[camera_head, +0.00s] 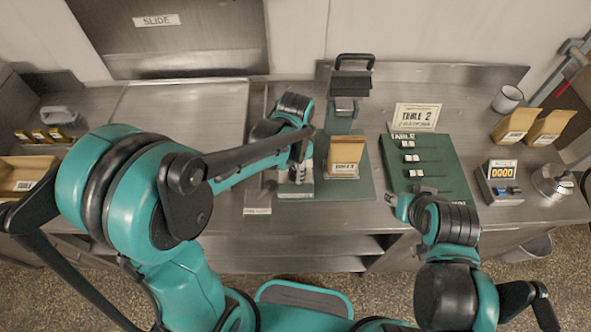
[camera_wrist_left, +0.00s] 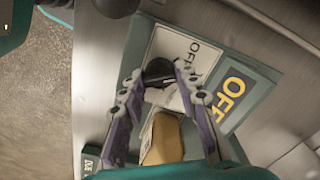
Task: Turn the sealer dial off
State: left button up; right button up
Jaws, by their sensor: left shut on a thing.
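My left gripper (camera_head: 299,160) reaches down over the sealer's dial housing (camera_head: 296,188), left of the brown bag. In the left wrist view my left gripper (camera_wrist_left: 157,72) has its fingertips on both sides of the dark round dial (camera_wrist_left: 159,69) and is shut on it. A pale part sits just below the dial. A white plate (camera_wrist_left: 185,48) beside it reads OFF, and a teal panel (camera_wrist_left: 243,88) carries yellow OFF lettering. The fingers hide part of the dial. My right gripper (camera_head: 394,204) is by the green board's lower left corner; its jaws are unclear.
A brown bag (camera_head: 345,153) stands right of the housing, before the sealer's black handle (camera_head: 354,60).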

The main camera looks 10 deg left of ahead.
pick_arm(q)
jog(key=n, duration=0.5)
jog(key=shift+n, duration=0.3)
dwell(0.4)
jog(key=o, duration=1.2)
jog(key=shift+c, duration=0.2)
notch_tip(320, 180, up, 12)
